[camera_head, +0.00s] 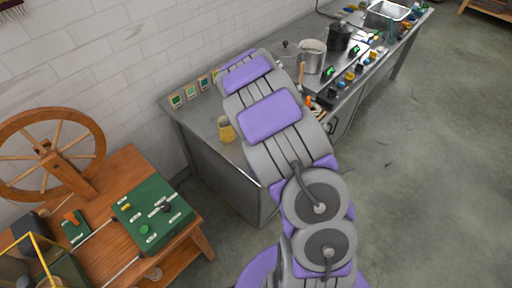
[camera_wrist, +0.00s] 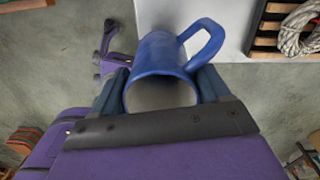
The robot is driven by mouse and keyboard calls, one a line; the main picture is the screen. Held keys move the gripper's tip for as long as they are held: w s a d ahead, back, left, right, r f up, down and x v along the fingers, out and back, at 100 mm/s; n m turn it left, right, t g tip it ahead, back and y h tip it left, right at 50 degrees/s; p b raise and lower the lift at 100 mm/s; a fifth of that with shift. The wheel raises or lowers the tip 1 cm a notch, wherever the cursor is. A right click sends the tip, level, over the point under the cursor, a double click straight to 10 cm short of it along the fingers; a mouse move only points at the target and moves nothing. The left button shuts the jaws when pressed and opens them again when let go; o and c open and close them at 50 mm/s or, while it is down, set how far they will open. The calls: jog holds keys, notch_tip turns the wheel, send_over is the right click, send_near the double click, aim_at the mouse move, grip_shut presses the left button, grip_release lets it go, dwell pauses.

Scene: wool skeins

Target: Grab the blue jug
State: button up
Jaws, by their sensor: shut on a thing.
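The blue jug (camera_wrist: 157,55) is in the middle of the wrist view, its open mouth towards the camera and its handle to the upper right. My gripper (camera_wrist: 160,92) is shut on it, with one dark finger on each side of the body near the mouth. The jug looks empty inside. In the head view my arm covers the gripper, and I cannot make out the jug there.
A wooden table (camera_head: 112,178) with a spinning wheel stands left. A slatted wooden crate (camera_wrist: 266,38) holds coiled rope (camera_wrist: 298,32). Floor at right is clear.

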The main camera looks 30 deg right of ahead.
jog(key=s+a, duration=0.1)
jog(key=s, duration=0.6)
jog(key=shift+a+r+p, duration=0.25)
jog(key=shift+r+p, duration=0.15)
jog(key=shift+p, duration=0.05)
jog(key=shift+s, duration=0.15)
dwell(1.7)
